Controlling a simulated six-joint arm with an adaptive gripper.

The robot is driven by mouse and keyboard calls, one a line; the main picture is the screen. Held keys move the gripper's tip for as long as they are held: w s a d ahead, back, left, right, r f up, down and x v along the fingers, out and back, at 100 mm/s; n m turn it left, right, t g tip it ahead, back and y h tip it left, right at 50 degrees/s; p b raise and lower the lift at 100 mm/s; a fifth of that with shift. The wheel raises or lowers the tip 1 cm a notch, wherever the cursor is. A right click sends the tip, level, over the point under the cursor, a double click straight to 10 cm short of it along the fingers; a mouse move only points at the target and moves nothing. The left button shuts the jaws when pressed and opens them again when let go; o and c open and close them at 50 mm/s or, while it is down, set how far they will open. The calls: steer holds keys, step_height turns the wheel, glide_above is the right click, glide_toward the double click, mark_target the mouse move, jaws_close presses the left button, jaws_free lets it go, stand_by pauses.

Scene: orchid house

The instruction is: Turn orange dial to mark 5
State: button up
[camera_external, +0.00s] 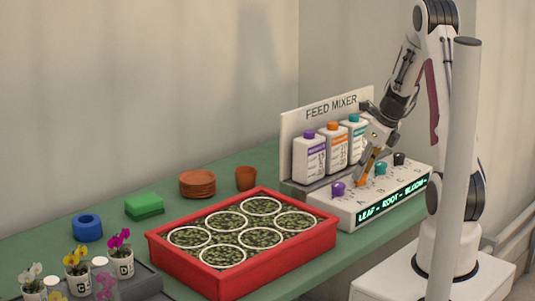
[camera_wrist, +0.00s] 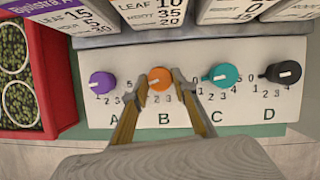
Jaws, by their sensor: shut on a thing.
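The orange dial (camera_wrist: 160,79) is on the white feed mixer panel (camera_wrist: 240,117) above the letter B. My gripper (camera_wrist: 160,88) has its two fingers on either side of the dial and is shut on it. The dial's pale pointer line points to the left and slightly down. Some small numbers show below the dial, but the fingers hide part of its scale, and I cannot make out a 5. In the external view my gripper (camera_external: 367,168) reaches down to the panel, and the dial is mostly hidden by the fingers.
A purple dial (camera_wrist: 102,82) is left of the orange one; a teal dial (camera_wrist: 225,76) and a black dial (camera_wrist: 283,72) are to the right. Bottles (camera_external: 333,147) stand close behind the dials. A red tray (camera_external: 180,272) of round pots is left of the panel.

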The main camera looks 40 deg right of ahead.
steer(key=n, duration=0.1)
steer(key=n+y, duration=0.1)
steer(key=n, duration=0.1)
steer(key=n+y, duration=0.1)
steer(key=n, duration=0.1)
steer(key=shift+w+d+g, duration=0.1)
steer(key=shift+d+g, duration=0.15)
steer(key=shift+g, duration=0.15)
steer(key=n, duration=0.2)
steer(key=n+g+y, duration=0.1)
steer(key=n, duration=0.2)
steer(key=shift+w+n+g, duration=0.1)
steer(key=shift+n+g, duration=0.2)
steer(key=o, duration=1.1)
